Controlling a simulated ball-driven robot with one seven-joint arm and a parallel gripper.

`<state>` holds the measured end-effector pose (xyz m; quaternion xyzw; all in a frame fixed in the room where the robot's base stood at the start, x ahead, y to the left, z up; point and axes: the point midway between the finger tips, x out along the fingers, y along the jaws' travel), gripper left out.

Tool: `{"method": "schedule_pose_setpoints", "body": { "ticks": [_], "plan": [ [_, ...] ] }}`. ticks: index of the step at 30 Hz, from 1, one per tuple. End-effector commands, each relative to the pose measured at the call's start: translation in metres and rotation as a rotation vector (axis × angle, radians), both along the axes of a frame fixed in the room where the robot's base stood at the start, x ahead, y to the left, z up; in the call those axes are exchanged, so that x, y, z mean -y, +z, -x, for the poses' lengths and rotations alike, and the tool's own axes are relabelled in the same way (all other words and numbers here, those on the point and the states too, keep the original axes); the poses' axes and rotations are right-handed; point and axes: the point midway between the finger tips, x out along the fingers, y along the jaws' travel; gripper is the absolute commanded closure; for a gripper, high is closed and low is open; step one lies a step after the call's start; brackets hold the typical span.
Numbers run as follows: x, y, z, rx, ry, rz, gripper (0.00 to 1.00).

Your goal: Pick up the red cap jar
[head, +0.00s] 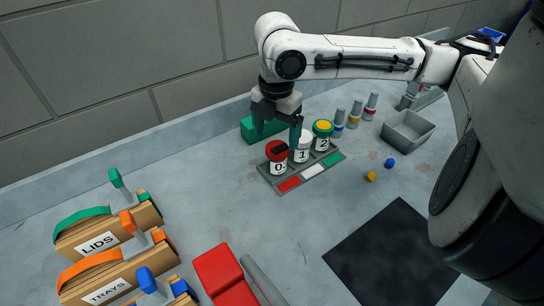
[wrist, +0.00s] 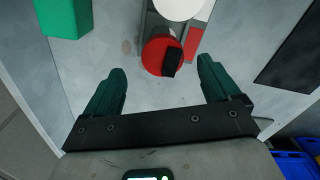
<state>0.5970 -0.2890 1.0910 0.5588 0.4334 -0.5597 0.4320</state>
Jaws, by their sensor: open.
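The red cap jar (head: 277,162), labelled 0 with a black piece on its red cap, stands upright at the left end of a grey rack (head: 262,170). In the wrist view its red cap (wrist: 155,52) shows from above, just beyond the fingertips and between their lines. My gripper (head: 276,128) is open and empty, with green fingers, above and behind the jar in the head view. The open fingers also show in the wrist view (wrist: 161,76). The fingers appear apart from the jar; the exact height gap is hard to judge.
A green block (head: 248,131) lies behind.

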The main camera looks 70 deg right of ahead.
Motion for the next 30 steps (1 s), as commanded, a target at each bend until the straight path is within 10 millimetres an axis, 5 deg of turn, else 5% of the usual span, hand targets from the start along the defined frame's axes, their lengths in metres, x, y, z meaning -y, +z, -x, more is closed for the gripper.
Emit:
{"method": "schedule_pose_setpoints", "body": {
  "ticks": [19, 30],
  "plan": [
    [-0.001, -0.072, 0.003, 0.000, -0.001, -0.001, 0.10],
    [-0.001, -0.080, 0.003, 0.003, 0.001, 0.001, 0.13]
  ]
}}
